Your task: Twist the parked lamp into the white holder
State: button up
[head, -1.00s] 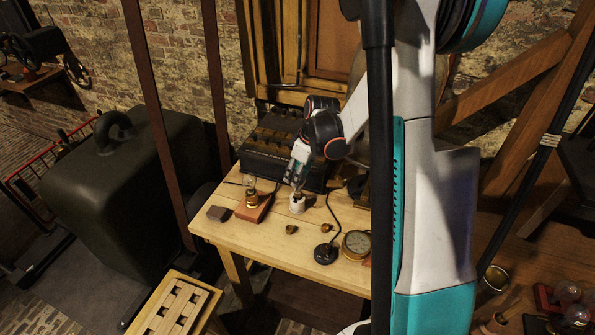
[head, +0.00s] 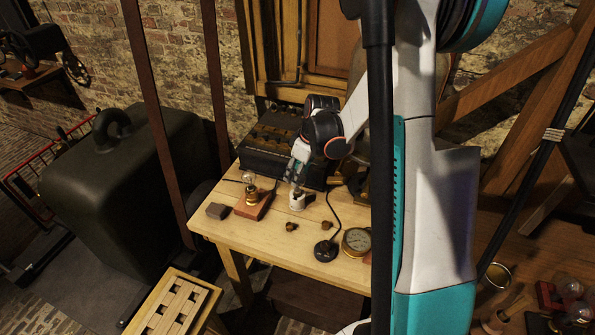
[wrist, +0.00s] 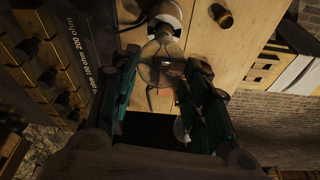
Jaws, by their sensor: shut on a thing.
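The white holder (head: 297,202) stands on the wooden table, and its pale rim shows at the top of the wrist view (wrist: 166,12). My gripper (head: 298,182) points down right above it. In the wrist view my gripper (wrist: 163,80) has its two teal-edged fingers on either side of a clear glass lamp (wrist: 160,70), shut on it. The lamp's base end is at the white holder. I cannot tell how deep it sits. In the head view my fingers mostly hide this lamp.
Another lamp (head: 249,182) stands upright on a reddish wooden block (head: 252,207) to the left. A small dark block (head: 216,211), two small brass pieces (head: 291,226), a black cable base (head: 326,250) and a round gauge (head: 356,241) lie nearby. A dark resistor box (head: 270,165) stands behind.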

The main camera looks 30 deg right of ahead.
jog(key=shift+f+b, duration=0.7)
jog(key=shift+b, duration=0.1)
dwell(0.5)
jog(key=m+h+b, duration=0.1)
jog(key=m, duration=0.3)
jog(key=shift+a, duration=0.1)
jog(key=shift+m+h, duration=0.4)
jog(key=shift+m, duration=0.8)
jog(key=shift+m+b, duration=0.35)
jog(key=shift+m, duration=0.45)
jog(key=m, duration=0.2)
jog(key=m+h, duration=0.1)
jog(key=m, duration=0.1)
jog(key=shift+m+h+b, duration=0.3)
jog(key=shift+m+b, duration=0.1)
